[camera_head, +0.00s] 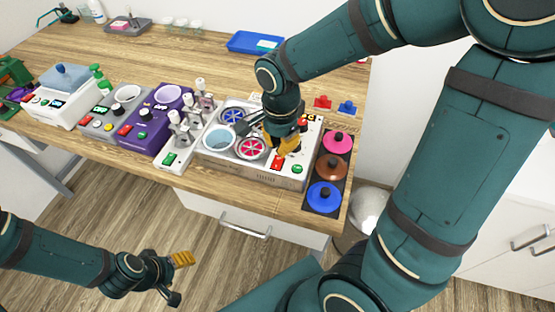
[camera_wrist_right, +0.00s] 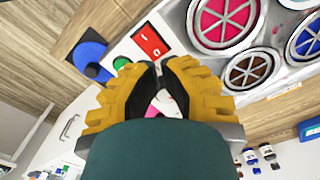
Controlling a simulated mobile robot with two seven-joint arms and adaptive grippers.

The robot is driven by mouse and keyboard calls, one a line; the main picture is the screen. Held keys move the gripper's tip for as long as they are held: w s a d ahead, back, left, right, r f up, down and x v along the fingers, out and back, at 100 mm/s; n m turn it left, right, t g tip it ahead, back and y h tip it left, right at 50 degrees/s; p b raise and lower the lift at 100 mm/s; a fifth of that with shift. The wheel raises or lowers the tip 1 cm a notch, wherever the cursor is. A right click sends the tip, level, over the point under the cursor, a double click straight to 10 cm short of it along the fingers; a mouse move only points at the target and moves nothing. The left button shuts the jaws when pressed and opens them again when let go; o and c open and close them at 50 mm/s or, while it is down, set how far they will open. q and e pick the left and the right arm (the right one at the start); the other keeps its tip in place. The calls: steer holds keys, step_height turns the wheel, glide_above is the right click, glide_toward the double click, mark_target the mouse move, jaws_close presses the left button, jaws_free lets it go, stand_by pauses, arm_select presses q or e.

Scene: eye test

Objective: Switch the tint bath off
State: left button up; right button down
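The tint bath, taken to be the white unit (camera_head: 228,173) with round wells, stands near the table's front edge. Blue, pale and pink wells show in the head view; the wrist view shows pink, blue and brown ones. On its panel are a red rocker switch (camera_head: 277,163) and a round green light or button (camera_head: 297,169). The switch (camera_wrist_right: 150,41) and green round (camera_wrist_right: 121,63) also show in the wrist view. My right gripper (camera_head: 288,151) is over the panel, its yellow fingertips (camera_wrist_right: 158,67) together, close to the switch. Contact cannot be told. My left gripper (camera_head: 180,279) is low, open and empty.
Pink, brown and blue lids (camera_head: 324,196) lie on a dark strip right of the bath. A white unit with levers (camera_head: 172,160) and a purple unit (camera_head: 146,135) stand to its left. A blue tray (camera_head: 254,42) lies behind. The table's back middle is clear.

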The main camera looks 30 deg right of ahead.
steer(key=shift+f+b, duration=1.5)
steer(key=shift+f, duration=0.25)
stand_by(1.0)
steer(key=shift+r, duration=0.1)
steer(key=shift+r+p, duration=2.8)
steer(key=shift+r, duration=0.7)
steer(key=shift+f, duration=0.1)
